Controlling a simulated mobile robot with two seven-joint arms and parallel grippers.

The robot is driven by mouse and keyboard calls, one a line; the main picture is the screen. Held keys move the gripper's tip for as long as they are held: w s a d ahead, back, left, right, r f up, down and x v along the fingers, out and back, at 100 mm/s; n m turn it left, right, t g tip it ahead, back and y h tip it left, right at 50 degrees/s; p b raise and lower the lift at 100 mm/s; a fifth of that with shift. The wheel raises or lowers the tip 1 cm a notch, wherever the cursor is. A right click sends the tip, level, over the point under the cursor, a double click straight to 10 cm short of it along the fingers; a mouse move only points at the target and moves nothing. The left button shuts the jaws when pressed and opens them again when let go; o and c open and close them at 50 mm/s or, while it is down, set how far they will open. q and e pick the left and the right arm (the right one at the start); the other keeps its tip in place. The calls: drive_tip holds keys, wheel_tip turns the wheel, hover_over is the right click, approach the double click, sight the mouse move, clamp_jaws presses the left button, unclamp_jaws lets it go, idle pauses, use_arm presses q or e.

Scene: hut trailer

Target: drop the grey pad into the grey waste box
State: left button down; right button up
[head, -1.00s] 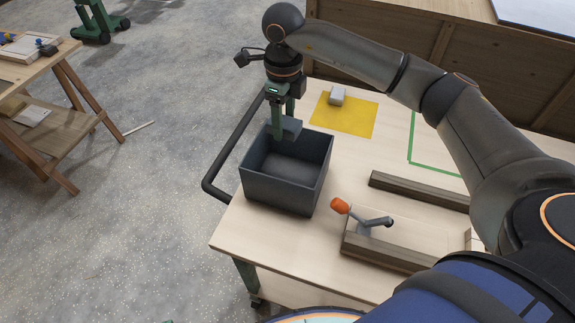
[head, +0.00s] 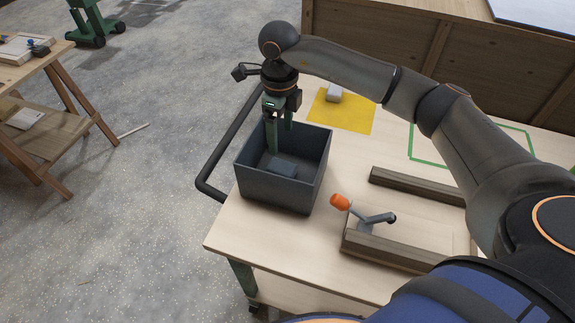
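The grey pad (head: 282,167) lies low inside the grey waste box (head: 262,187), below my fingertips, and looks apart from them. The dark, open-topped box stands on the near left corner of the wooden table. My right gripper (head: 280,140) points down into the box with its fingers spread and nothing visible between them. The far finger is partly hidden. My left gripper is out of view.
A black rail (head: 215,165) runs along the table's left side.

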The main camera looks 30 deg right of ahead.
drive_tip(key=shift+o, duration=0.7)
wheel_tip(320, 180, up, 12)
drive_tip(key=shift+r+b, duration=0.25)
drive_tip(key=shift+b, duration=0.1)
drive_tip(key=shift+s, duration=0.1)
